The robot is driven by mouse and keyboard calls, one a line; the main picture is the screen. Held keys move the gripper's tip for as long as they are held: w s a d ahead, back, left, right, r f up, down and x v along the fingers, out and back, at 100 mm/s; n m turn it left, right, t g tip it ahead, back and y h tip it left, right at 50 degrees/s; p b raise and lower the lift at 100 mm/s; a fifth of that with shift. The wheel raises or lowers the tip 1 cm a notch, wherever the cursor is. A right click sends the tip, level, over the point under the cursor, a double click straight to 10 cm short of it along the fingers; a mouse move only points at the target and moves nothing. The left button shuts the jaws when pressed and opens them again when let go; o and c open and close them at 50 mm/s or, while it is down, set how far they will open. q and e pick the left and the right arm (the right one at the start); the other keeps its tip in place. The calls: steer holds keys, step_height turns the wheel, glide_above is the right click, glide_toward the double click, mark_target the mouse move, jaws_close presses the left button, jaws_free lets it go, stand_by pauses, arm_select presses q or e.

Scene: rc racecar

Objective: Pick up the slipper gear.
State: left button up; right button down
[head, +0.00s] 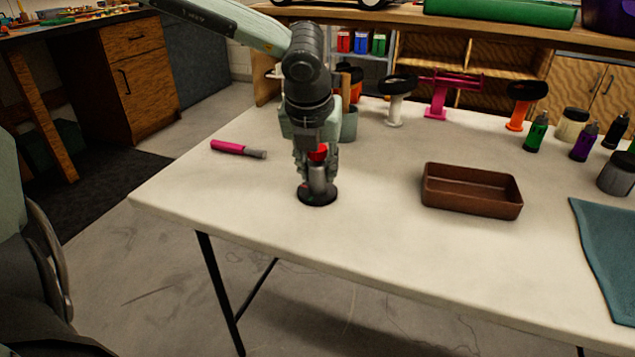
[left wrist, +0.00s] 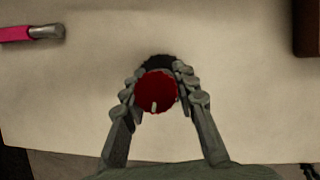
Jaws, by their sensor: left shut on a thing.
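The slipper gear appears to be the round red part (head: 318,153), with a small pale pin on its face in the left wrist view (left wrist: 157,88). My left gripper (head: 317,172) points straight down over the table, its fingers closed around the red part from both sides. In the left wrist view, the fingertips (left wrist: 158,80) flank it. A round black base (head: 317,198) shows under the gripper on the table, and its dark edge shows beyond the red part in the left wrist view (left wrist: 158,62). I cannot tell whether the red part touches the base. My right gripper is out of view.
A pink-handled tool (head: 232,148) lies left of the gripper. An empty brown tray (head: 470,205) stands to the right, with a teal cloth (head: 610,245) beyond it. Stands (head: 397,105) and bottles (head: 537,132) line the back. The table's front middle is clear.

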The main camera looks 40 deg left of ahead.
arm_select(q)
jaws_close()
steer(key=shift+r, duration=0.1)
